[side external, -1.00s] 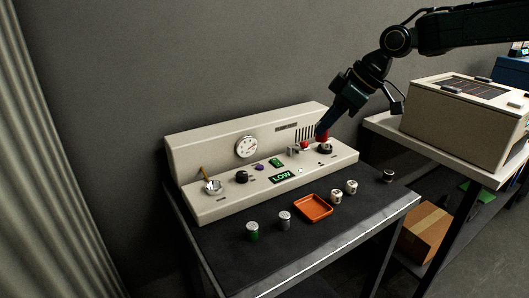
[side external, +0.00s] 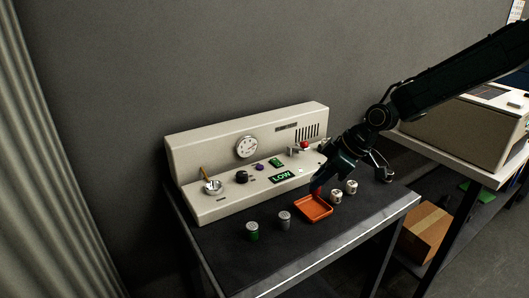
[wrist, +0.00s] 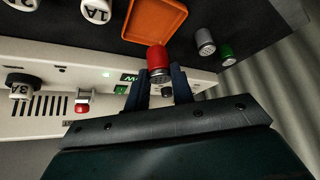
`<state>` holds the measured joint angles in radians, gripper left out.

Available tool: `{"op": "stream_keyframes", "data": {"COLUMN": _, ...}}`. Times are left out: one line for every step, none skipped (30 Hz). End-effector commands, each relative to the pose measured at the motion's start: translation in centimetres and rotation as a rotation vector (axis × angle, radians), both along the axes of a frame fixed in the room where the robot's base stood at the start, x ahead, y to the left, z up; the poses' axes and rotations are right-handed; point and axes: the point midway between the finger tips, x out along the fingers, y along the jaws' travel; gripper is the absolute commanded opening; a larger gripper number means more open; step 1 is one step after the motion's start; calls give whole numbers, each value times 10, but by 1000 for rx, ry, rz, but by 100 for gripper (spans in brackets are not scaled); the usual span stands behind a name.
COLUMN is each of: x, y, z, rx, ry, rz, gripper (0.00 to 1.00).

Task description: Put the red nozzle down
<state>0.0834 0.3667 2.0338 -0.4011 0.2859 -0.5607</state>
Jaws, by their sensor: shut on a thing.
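The red nozzle (side external: 317,190) is a small ribbed cylinder. It also shows in the wrist view (wrist: 158,62), between my two fingertips. My gripper (side external: 320,180) is shut on it and points down over the table's front part. It covers much of the nozzle in the side view. The orange tray (side external: 313,208) lies flat and looks empty; it also shows in the wrist view (wrist: 150,18). The nozzle is seen against the tray's back edge. I cannot tell whether it touches the tray.
The brewer panel (side external: 210,199) stands behind, with a gauge, knobs and a red button (side external: 304,145). A green-banded cylinder (side external: 252,232) and a grey one (side external: 284,220) stand left of the tray. Two white cylinders (side external: 336,196) (side external: 351,187) stand close on its right.

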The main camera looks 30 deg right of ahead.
Motion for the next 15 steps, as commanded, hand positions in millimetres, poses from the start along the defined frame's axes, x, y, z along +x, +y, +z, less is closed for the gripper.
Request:
{"op": "stream_keyframes", "data": {"x": 0, "y": 0, "z": -6, "rx": 0, "ry": 2, "rz": 0, "gripper": 0}}
{"op": "stream_keyframes", "data": {"x": 0, "y": 0, "z": -8, "rx": 1, "ry": 1, "rz": 1, "gripper": 0}}
{"op": "stream_keyframes", "data": {"x": 0, "y": 0, "z": -9, "rx": 0, "ry": 0, "rz": 1, "gripper": 0}}
{"op": "stream_keyframes", "data": {"x": 1, "y": 0, "z": -10, "rx": 0, "ry": 0, "rz": 1, "gripper": 0}}
{"op": "stream_keyframes", "data": {"x": 1, "y": 0, "z": -11, "rx": 0, "ry": -1, "rz": 1, "gripper": 0}}
{"op": "stream_keyframes", "data": {"x": 1, "y": 0, "z": -11, "rx": 0, "ry": -2, "rz": 0, "gripper": 0}}
{"op": "stream_keyframes", "data": {"x": 1, "y": 0, "z": -11, "rx": 0, "ry": -2, "rz": 0, "gripper": 0}}
{"op": "stream_keyframes", "data": {"x": 1, "y": 0, "z": -11, "rx": 0, "ry": -2, "rz": 0, "gripper": 0}}
{"op": "stream_keyframes", "data": {"x": 1, "y": 0, "z": -11, "rx": 0, "ry": -2, "rz": 0, "gripper": 0}}
{"op": "stream_keyframes", "data": {"x": 1, "y": 0, "z": -12, "rx": 0, "ry": -2, "rz": 0, "gripper": 0}}
{"op": "stream_keyframes", "data": {"x": 1, "y": 0, "z": -13, "rx": 0, "ry": -2, "rz": 0, "gripper": 0}}
{"op": "stream_keyframes", "data": {"x": 1, "y": 0, "z": -15, "rx": 1, "ry": -1, "rz": 0, "gripper": 0}}
{"op": "stream_keyframes", "data": {"x": 0, "y": 0, "z": -17, "rx": 0, "ry": 0, "rz": 0, "gripper": 0}}
{"op": "stream_keyframes", "data": {"x": 0, "y": 0, "z": -20, "rx": 0, "ry": 2, "rz": 0, "gripper": 0}}
{"op": "stream_keyframes", "data": {"x": 0, "y": 0, "z": -25, "rx": 0, "ry": 3, "rz": 0, "gripper": 0}}
